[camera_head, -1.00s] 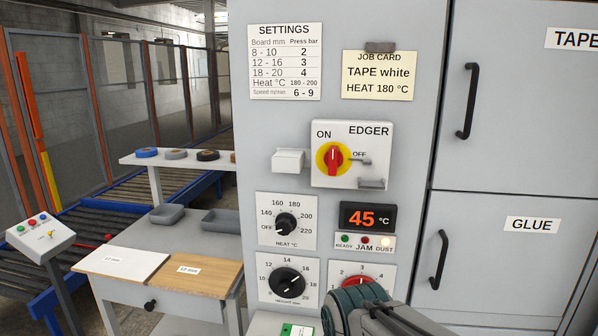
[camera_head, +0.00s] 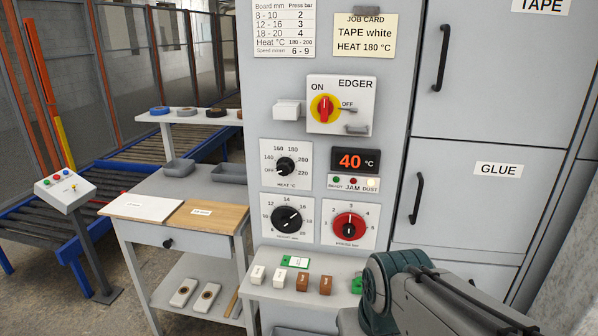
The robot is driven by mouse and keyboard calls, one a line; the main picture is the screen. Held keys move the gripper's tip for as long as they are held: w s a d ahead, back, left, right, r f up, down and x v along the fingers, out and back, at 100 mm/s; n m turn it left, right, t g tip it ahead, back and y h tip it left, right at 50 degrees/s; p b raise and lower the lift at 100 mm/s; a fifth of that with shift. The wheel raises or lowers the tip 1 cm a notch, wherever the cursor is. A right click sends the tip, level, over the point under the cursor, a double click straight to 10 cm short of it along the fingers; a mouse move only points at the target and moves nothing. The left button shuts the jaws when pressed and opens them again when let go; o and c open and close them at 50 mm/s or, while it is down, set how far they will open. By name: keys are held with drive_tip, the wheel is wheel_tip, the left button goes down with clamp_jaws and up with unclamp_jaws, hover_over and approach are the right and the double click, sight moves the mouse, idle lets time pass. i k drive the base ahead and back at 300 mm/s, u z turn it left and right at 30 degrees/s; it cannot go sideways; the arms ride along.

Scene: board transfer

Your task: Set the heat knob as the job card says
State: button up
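The heat knob (camera_head: 286,166) is a round black knob on a white dial plate marked OFF, 140, 160, 180, 200 and 220. Its pointer is too small to read surely. The job card (camera_head: 364,35) above reads "TAPE white, HEAT 180 °C". The display (camera_head: 355,161) right of the heat knob shows 40 °C. My arm enters at the lower right, below and right of the dials and apart from the heat knob. My gripper's fingers are not in view.
The edger switch (camera_head: 325,108) has an upright red handle. Below the heat knob are a black height knob (camera_head: 287,219) and a red press knob (camera_head: 349,226). A shelf (camera_head: 262,292) with several small blocks juts out below. A workbench (camera_head: 140,233) stands left.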

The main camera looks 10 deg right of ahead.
sight(285, 166)
drive_tip(key=z, duration=0.35)
drive_tip(key=i, duration=0.85)
drive_tip(key=u, duration=0.05)
